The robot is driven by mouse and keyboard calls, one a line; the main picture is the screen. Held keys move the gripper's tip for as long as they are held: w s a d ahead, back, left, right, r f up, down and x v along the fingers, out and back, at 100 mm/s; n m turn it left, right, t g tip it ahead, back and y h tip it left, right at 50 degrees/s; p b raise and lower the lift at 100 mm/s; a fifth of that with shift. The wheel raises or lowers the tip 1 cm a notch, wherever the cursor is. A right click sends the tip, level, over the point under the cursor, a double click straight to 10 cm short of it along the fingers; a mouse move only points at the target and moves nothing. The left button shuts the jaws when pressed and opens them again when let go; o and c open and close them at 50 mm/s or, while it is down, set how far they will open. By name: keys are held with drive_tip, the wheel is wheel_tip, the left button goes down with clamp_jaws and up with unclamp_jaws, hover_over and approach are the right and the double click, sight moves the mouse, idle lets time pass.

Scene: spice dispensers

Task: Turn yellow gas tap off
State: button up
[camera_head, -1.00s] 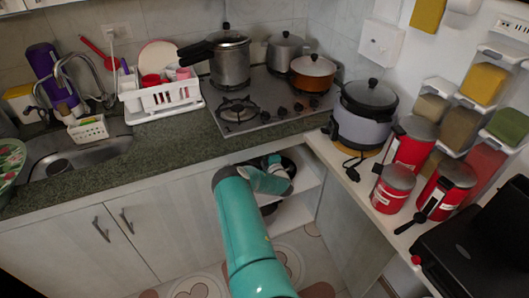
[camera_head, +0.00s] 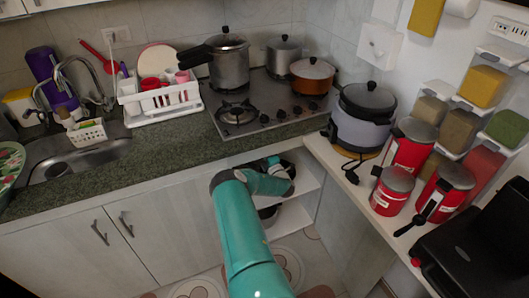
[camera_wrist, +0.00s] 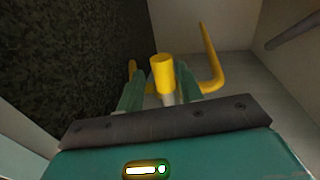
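The yellow gas tap (camera_wrist: 162,74) shows in the wrist view as a yellow cylinder on a pale stem, with yellow pipe (camera_wrist: 211,62) curving up behind it to the right. My gripper (camera_wrist: 161,74) has its two green fingers on either side of the tap, with the fingers apart. Whether either finger touches the tap cannot be told. In the head view, my teal arm reaches into the open shelf space (camera_head: 304,178) under the counter. The tap and fingertips are hidden there.
The stove (camera_head: 262,104) and green counter (camera_head: 165,155) stand above the opening. Cabinet doors (camera_head: 75,245) lie left of it. A white side counter (camera_head: 345,190) with red canisters (camera_head: 392,190) is on the right. In the wrist view, a dark speckled surface (camera_wrist: 75,65) lies close at left.

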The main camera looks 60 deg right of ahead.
drive_tip(key=shift+f, duration=0.15)
drive_tip(key=shift+s+a+f, duration=0.1)
drive_tip(key=shift+s, duration=0.1)
drive_tip(key=v, duration=1.3)
drive_tip(key=shift+s+a, duration=0.1)
drive_tip(key=shift+s+a, duration=0.1)
